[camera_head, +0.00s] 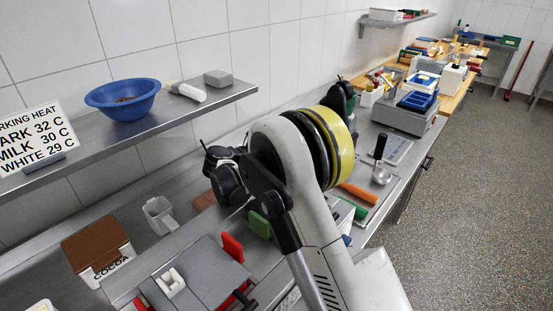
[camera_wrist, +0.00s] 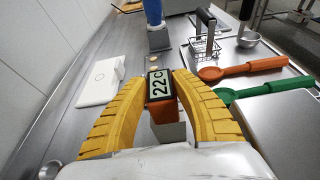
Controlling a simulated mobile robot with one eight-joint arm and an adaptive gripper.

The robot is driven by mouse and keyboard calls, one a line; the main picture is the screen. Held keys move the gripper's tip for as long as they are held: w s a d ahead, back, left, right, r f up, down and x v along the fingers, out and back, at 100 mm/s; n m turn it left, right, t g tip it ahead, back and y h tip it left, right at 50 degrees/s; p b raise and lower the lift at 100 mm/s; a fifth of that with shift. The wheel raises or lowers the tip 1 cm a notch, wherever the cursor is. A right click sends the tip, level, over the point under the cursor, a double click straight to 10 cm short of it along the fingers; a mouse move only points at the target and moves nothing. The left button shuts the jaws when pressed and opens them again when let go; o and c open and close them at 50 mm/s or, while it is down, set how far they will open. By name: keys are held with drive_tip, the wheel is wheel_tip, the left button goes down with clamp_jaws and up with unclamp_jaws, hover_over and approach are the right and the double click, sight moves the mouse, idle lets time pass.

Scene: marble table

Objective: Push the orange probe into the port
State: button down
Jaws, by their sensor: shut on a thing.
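The orange probe (camera_wrist: 162,107) has a dark top with a display reading 22 C. In the wrist view it sits between the two yellow ribbed fingers of my gripper (camera_wrist: 159,82), which is shut on it. The probe's lower end is hidden behind my gripper. I cannot clearly identify the port. A blue post on a grey block (camera_wrist: 158,40) stands beyond the probe. In the head view my arm hides the gripper and probe.
To the right in the wrist view lie an orange spoon-like tool (camera_wrist: 245,68), a green one (camera_wrist: 265,88), a wire basket (camera_wrist: 205,45) and a ladle (camera_wrist: 247,40). A cocoa box (camera_head: 97,250) stands on the counter. A blue bowl (camera_head: 123,100) sits on the shelf (camera_head: 190,107).

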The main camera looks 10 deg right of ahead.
wheel_tip(320, 180, up, 10)
drive_tip(key=p, duration=0.3)
drive_tip(key=shift+p, duration=0.3)
